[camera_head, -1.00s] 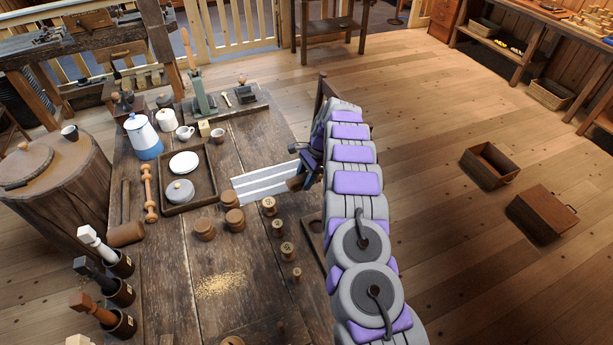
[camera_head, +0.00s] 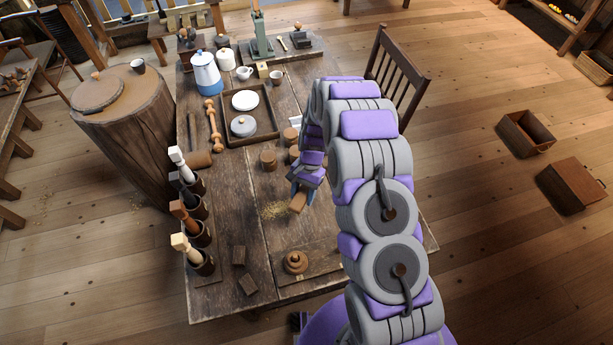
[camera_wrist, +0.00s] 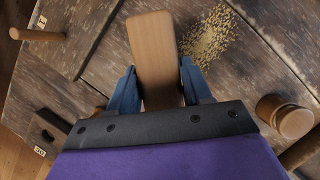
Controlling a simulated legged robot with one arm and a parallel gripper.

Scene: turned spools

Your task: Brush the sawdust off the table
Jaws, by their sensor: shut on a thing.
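The sawdust (camera_head: 273,211) lies in a pale patch on the worn wooden table (camera_head: 235,212). It also shows in the wrist view (camera_wrist: 212,32), beside and beyond the held tool. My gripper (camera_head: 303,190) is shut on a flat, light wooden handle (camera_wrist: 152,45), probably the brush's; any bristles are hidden. The wooden piece (camera_head: 298,203) sits low by the right edge of the sawdust in the head view. I cannot tell whether it touches the table. My blue fingers grip the handle from both sides.
Wooden spools (camera_head: 268,160) stand beyond the sawdust. A tray (camera_head: 225,135) holds a plate and a lidded pot. Several holders with upright tools (camera_head: 200,235) line the left edge.

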